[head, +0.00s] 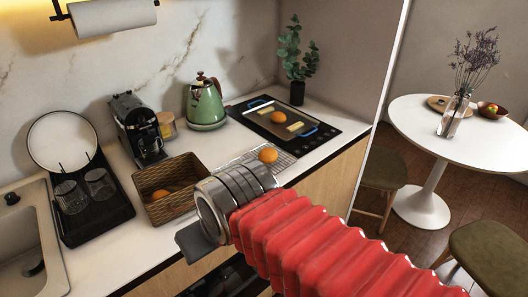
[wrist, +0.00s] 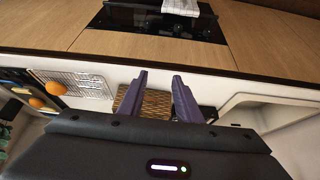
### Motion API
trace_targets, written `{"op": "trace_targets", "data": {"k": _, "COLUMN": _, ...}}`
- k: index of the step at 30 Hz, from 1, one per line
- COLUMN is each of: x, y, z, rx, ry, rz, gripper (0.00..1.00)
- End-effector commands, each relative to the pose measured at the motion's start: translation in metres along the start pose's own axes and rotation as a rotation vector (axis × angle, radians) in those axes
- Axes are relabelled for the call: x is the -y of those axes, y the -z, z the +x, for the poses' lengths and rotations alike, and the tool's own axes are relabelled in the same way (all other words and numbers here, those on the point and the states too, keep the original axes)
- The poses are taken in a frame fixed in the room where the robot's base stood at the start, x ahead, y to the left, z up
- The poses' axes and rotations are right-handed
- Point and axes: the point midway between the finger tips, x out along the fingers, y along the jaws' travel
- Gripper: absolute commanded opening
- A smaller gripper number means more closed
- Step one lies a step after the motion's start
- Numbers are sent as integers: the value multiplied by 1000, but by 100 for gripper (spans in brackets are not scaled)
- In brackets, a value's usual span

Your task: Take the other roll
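One orange-brown roll (head: 268,155) lies on a wire cooling rack (head: 246,166). Another roll (head: 278,117) lies on a dark tray with blue handles (head: 262,123) on the cooktop. A woven basket (head: 152,211) holds at least one orange-brown roll (head: 160,194), partly hidden by its wall. In the wrist view, the rack roll (wrist: 53,87) and tray roll (wrist: 37,103) are at the far left. My gripper (wrist: 160,76) has its two purple fingers apart and nothing between them; the basket (wrist: 155,103) shows beyond them.
A coffee machine (head: 136,128), green kettle (head: 205,103) and black dish rack (head: 98,217) stand along the counter. A sink (head: 28,248) is at the left. Pale slices lie on the tray. A towel (wrist: 180,7) hangs at the oven front. A round white table (head: 420,120) stands at the right.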

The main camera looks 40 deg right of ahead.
Motion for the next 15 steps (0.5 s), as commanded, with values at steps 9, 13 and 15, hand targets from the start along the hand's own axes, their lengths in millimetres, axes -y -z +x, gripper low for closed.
{"op": "trace_targets", "data": {"k": 9, "x": 0, "y": 0, "z": 0, "rx": 0, "ry": 0, "rz": 0, "gripper": 31}}
{"op": "trace_targets", "data": {"k": 13, "x": -1, "y": 0, "z": 0, "rx": -1, "ry": -2, "rz": 1, "gripper": 37}}
{"op": "trace_targets", "data": {"k": 15, "x": -4, "y": 3, "z": 2, "rx": -6, "ry": -10, "rz": 8, "gripper": 42}}
